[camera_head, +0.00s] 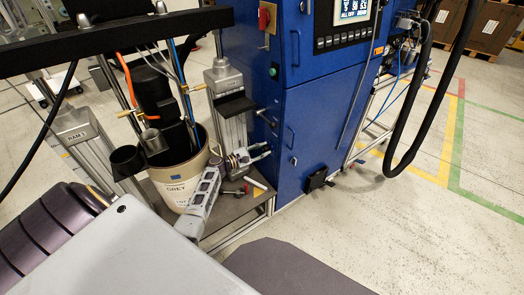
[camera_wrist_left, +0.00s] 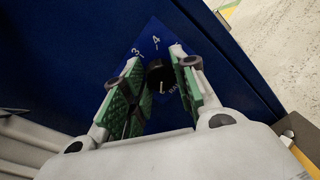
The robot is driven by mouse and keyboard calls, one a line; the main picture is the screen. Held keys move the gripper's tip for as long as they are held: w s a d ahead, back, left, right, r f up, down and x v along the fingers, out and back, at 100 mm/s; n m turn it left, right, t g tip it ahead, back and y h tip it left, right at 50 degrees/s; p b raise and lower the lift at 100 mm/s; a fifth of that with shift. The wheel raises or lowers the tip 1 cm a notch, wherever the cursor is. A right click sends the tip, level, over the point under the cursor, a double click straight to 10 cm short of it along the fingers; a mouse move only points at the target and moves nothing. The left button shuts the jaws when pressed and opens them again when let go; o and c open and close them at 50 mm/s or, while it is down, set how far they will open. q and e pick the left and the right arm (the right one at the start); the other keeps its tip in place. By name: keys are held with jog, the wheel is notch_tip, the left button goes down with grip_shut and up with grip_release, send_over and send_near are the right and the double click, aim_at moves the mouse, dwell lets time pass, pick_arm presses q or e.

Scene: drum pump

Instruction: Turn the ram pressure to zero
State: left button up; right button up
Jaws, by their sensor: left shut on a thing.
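The ram pressure knob (camera_wrist_left: 160,75) is a dark round knob on a blue panel, with the scale marks 3 and 4 and partly hidden lettering around it in the left wrist view. My left gripper (camera_wrist_left: 153,88) has its green-padded fingers on both sides of the knob and is shut on it. The head view shows my left gripper (camera_head: 264,151) against the lower left part of the blue cabinet (camera_head: 325,115). I cannot make out the knob there. The knob's pointer is too unclear to read a setting. My right gripper is not in view.
A drum labelled GREY (camera_head: 178,187) stands left of my gripper, between metal ram posts (camera_head: 224,77). A red switch (camera_head: 267,17) and a lit screen (camera_head: 356,10) are higher on the cabinet.

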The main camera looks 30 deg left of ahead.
pick_arm(q)
jog(key=o, duration=1)
jog(key=shift+r, duration=0.2)
jog(key=shift+r, duration=4.75)
jog(key=shift+s+d, duration=0.1)
